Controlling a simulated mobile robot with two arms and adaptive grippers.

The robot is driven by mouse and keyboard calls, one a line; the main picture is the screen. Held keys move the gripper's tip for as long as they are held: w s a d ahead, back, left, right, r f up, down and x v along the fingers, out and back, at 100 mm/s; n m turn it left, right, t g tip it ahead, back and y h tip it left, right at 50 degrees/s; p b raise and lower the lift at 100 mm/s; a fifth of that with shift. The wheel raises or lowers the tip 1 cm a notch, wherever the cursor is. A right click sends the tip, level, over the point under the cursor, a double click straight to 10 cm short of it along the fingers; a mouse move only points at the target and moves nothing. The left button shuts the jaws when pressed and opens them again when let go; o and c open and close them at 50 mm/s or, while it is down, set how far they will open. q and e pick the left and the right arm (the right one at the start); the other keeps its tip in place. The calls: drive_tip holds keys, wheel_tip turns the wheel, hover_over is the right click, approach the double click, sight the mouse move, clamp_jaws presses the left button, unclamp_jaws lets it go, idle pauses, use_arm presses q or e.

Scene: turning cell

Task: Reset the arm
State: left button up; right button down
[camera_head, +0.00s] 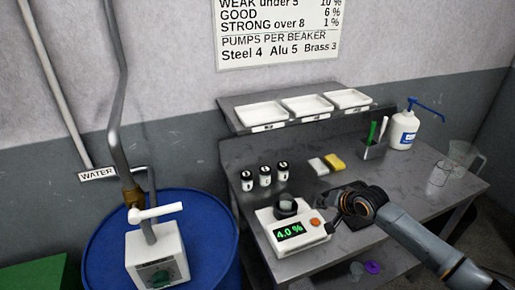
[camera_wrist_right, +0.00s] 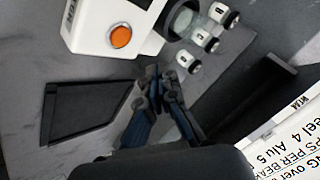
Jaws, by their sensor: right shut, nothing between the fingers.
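My right arm (camera_head: 415,238) comes in from the right in the head view. Its gripper (camera_head: 340,203) is beside the white meter (camera_head: 292,247), close to its orange button (camera_head: 315,222). In the right wrist view the gripper (camera_wrist_right: 158,78) is shut and empty, with its fingertips apart from the meter's orange button (camera_wrist_right: 121,36). The meter's green display reads 4.0 %, and a dark round cup (camera_head: 286,207) sits on its top. My left gripper is not in the head view.
Three small black-capped bottles (camera_head: 265,175) stand behind the meter. A white block, a yellow sponge (camera_head: 334,162), a brush holder (camera_head: 373,149), a pump bottle (camera_head: 403,130) and clear beakers (camera_head: 440,173) stand on the bench. A blue drum (camera_head: 105,250) is at left. Three white trays (camera_head: 307,106) sit on a shelf.

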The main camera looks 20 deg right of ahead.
drive_tip(key=s+a+f+n, duration=0.1)
drive_tip(key=s+a+f, duration=0.1)
drive_tip(key=a, duration=0.1)
drive_tip(key=s+a+f+n+g, duration=0.1)
drive_tip(key=s+a+f, duration=0.1)
drive_tip(key=a, duration=0.1)
drive_tip(key=s+a+f+n, duration=0.1)
drive_tip(key=s+a+f, duration=0.1)
drive_tip(key=s+a, duration=0.1)
drive_tip(key=shift+g+y, duration=0.3)
drive_tip(key=shift+y, duration=0.1)
drive_tip(key=s+a+f+n+g, duration=0.1)
drive_tip(key=s+a+f+n, duration=0.15)
drive_tip(key=s+a, duration=0.55)
drive_tip(key=s+r+n+g+h, duration=0.1)
drive_tip(key=s+r+n+g, duration=0.1)
drive_tip(key=s, duration=0.8)
drive_tip(key=s+r+n+g+h, duration=0.1)
drive_tip(key=s+n, duration=0.1)
drive_tip(key=s, duration=0.7)
wheel_tip(320, 180, down, 32)
drive_tip(key=s+g+b, duration=0.1)
drive_tip(key=s+b, duration=0.1)
drive_tip(key=b, duration=0.3)
drive_tip(key=s+d+f+g+b, duration=0.1)
drive_tip(key=s+f+b, duration=0.3)
drive_tip(key=s+f, duration=1.2)
wheel_tip(320, 180, down, 3)
drive_tip(key=shift+d+f, duration=0.1)
drive_tip(key=shift+d, duration=0.75)
